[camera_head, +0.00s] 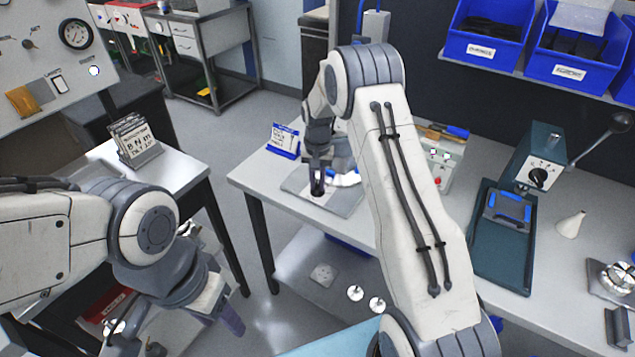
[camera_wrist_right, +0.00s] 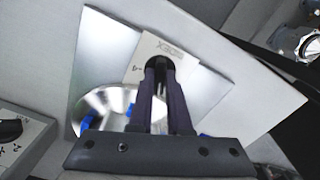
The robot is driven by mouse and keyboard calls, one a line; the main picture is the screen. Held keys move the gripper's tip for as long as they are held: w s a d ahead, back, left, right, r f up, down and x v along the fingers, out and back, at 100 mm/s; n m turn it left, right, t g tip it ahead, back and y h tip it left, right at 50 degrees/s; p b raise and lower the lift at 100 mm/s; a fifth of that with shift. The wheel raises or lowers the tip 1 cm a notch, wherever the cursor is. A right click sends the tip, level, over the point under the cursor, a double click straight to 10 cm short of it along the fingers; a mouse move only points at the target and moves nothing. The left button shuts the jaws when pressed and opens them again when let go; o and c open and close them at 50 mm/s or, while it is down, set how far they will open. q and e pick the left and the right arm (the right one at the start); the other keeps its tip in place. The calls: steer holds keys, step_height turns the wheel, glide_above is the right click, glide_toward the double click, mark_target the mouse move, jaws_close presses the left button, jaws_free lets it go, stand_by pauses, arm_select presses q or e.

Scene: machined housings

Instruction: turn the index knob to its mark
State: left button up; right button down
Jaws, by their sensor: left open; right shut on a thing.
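The index knob (camera_wrist_right: 158,61) is black and round. It sits on a pale label plate (camera_wrist_right: 184,48) with upside-down lettering, on a grey metal base plate (camera_wrist_right: 103,50). My right gripper (camera_wrist_right: 160,72) is shut on the knob, its two dark fingers close together over it and hiding much of it. A figure and a short line show on the label beside the knob; the pointer's direction cannot be made out. In the head view my right gripper (camera_head: 317,188) reaches down to the base plate (camera_head: 345,203). My left gripper (camera_head: 230,318) hangs open and empty, low over the floor.
A shiny round dish (camera_wrist_right: 92,104) with blue parts lies close to the knob's plate. A blue-framed card (camera_head: 284,140) stands on the bench behind the gripper. A control box (camera_head: 447,165) and a green press (camera_head: 540,160) stand to the right. The bench's front edge is clear.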

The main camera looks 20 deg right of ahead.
mark_target(317, 184)
steer(key=shift+r, duration=0.1)
stand_by(0.3)
steer(key=c, duration=0.9)
jaws_free()
steer(key=shift+o, duration=0.2)
step_height(317, 184, up, 10)
steer(key=b, duration=0.1)
steer(key=shift+r+b, duration=0.2)
steer(key=shift+b, duration=0.15)
